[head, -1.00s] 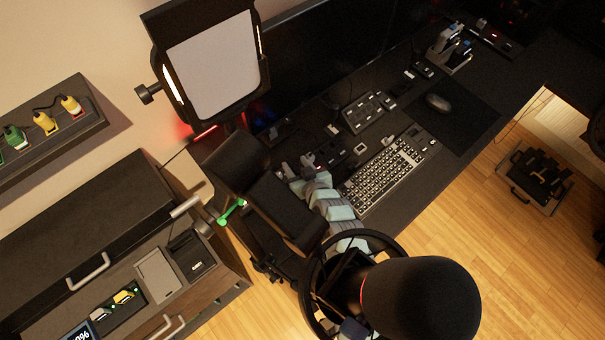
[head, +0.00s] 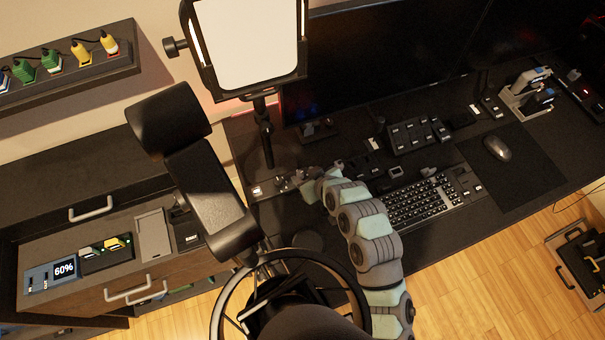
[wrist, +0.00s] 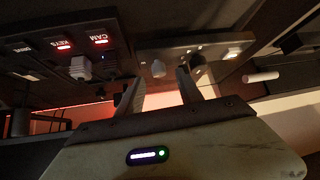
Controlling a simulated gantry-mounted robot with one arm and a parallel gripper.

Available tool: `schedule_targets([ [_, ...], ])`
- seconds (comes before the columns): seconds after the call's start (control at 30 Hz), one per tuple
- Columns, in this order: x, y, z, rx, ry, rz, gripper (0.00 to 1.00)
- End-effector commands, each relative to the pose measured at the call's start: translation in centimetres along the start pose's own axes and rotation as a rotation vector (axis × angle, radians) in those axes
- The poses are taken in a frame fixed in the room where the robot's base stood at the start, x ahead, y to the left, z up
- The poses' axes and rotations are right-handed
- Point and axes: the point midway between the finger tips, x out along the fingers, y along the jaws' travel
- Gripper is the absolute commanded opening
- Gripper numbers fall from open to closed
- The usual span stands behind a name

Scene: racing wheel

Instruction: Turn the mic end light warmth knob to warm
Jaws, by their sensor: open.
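My gripper (head: 304,183) is at the back left of the desk, below the light panel (head: 250,42) on its stand. In the wrist view my gripper (wrist: 160,80) is open, its two fingers apart. A small rounded knob (wrist: 158,68) on a dark control strip (wrist: 212,45) shows between and just beyond the fingertips. I cannot tell whether they touch it. Another small knob (wrist: 197,60) sits to its right, by a lit white switch (wrist: 233,53). No warmth label is readable. In the head view the knobs (head: 283,184) are small, next to my gripper.
Lit switches marked KEYS (wrist: 64,44) and CAM (wrist: 100,39) are left of the fingers. The keyboard (head: 420,205) lies right of my arm.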

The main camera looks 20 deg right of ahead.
Motion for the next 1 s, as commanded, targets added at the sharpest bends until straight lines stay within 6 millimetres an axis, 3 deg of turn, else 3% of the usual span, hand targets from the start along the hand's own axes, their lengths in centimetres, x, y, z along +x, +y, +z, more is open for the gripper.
schedule_targets([
  [0.2,2.4,0.0,-0.2,-0.002,0.004,0.000,0.43],
  [0.57,2.9,0.0,-0.1,0.000,0.003,0.001,0.43],
  [1.0,2.8,0.0,-0.1,-0.001,0.003,0.001,0.09],
])
